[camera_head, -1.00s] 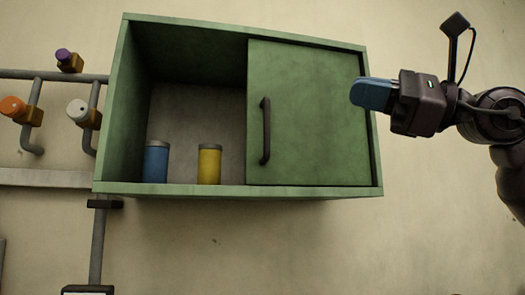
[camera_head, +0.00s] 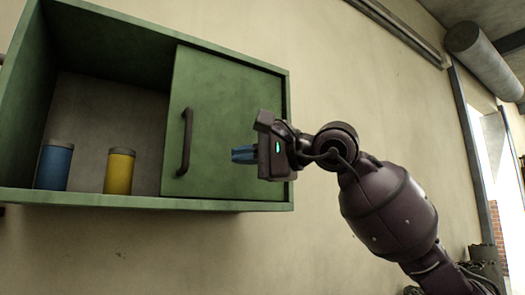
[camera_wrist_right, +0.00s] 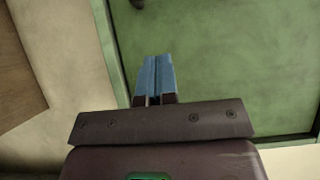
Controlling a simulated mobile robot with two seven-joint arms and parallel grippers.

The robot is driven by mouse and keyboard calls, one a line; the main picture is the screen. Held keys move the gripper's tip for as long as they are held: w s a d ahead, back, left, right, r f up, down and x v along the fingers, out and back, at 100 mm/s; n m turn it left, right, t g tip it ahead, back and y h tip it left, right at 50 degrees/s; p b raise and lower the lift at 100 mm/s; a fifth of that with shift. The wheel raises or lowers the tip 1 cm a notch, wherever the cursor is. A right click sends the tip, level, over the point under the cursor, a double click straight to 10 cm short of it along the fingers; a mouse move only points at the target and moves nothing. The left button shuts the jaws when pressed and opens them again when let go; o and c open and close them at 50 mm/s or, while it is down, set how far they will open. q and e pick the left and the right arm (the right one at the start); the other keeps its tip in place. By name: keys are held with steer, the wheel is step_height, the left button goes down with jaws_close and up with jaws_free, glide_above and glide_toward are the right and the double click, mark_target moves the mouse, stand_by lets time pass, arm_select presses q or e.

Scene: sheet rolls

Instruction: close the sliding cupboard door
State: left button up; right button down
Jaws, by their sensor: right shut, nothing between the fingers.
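The green cupboard (camera_head: 120,198) hangs on the wall at the left in the head view, its left half open. Its green sliding door (camera_head: 225,95) covers the right half and has a dark vertical handle (camera_head: 185,142). The door also fills much of the right wrist view (camera_wrist_right: 225,60). My right gripper (camera_head: 235,154) is shut and empty, its blue fingertips in front of the door's right part, to the right of the handle. I cannot tell whether they touch the door. It also shows in the right wrist view (camera_wrist_right: 155,65). My left gripper is not in view.
A blue can (camera_head: 54,166) and a yellow can (camera_head: 119,172) stand inside the open left half. A large pipe (camera_head: 484,60) is at the upper right, near a bright opening. The wall below the cupboard is clear.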

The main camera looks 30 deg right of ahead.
mark_target(204, 156)
steer(key=shift+w+a+p, duration=0.1)
steer(key=shift+w+a, duration=0.5)
steer(key=shift+a, duration=0.45)
steer(key=shift+w+a+p, duration=0.1)
steer(key=shift+w+a, duration=0.5)
steer(key=shift+a, duration=0.45)
steer(key=shift+w+a+p, duration=0.1)
steer(key=shift+w+a, duration=0.5)
steer(key=shift+a, duration=0.45)
